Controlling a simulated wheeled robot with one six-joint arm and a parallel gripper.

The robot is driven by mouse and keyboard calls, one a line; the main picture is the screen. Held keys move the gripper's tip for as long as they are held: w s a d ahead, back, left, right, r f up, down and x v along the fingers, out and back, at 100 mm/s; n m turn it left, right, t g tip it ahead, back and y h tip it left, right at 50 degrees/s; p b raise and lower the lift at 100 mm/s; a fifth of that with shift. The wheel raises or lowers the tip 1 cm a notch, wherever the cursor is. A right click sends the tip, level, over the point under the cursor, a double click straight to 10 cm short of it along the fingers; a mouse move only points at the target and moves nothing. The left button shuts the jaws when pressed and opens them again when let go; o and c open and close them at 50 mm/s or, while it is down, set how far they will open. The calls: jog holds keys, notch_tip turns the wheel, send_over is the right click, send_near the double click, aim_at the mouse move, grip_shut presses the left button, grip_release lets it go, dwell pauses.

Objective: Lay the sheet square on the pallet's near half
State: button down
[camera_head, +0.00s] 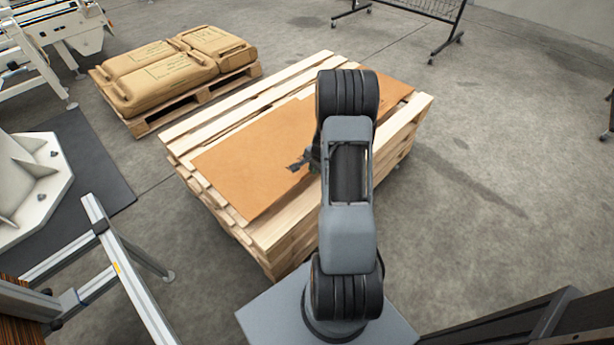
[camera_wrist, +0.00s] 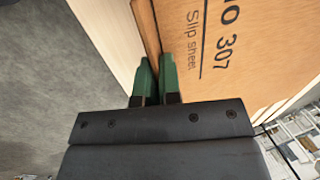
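The brown slip sheet (camera_head: 245,160) lies over the top of the wooden pallet (camera_head: 272,232). It looks flat, but I cannot tell whether all of it touches the boards. Bare boards show along its far side and its near side. My gripper (camera_head: 298,165) is at the sheet's near edge, beside my arm. In the wrist view, the green fingers (camera_wrist: 157,82) are close together with the sheet's narrow upright lip (camera_wrist: 146,28) between them. The sheet's printed face (camera_wrist: 245,50) reads "Slip sheet". My arm hides the middle; brown also shows to its right, and I cannot tell if it is one piece.
A second pallet (camera_head: 150,122) with several brown sacks (camera_head: 165,78) stands at the back left. A metal frame (camera_head: 120,270) is at the lower left, and a wire rack (camera_head: 425,8) is at the back. The floor to the right is clear.

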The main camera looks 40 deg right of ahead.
jog(key=shift+w+a+f, duration=0.2)
jog(key=shift+w+f, duration=0.35)
jog(key=shift+f, duration=0.15)
jog(key=shift+w+a+f, duration=0.15)
jog(key=shift+w+f, duration=0.4)
jog(key=shift+f, duration=0.1)
jog(key=shift+b+x, duration=0.95)
jog(key=shift+x, duration=0.85)
jog(key=shift+s+f, duration=0.2)
jog(key=c, duration=1.3)
grip_release()
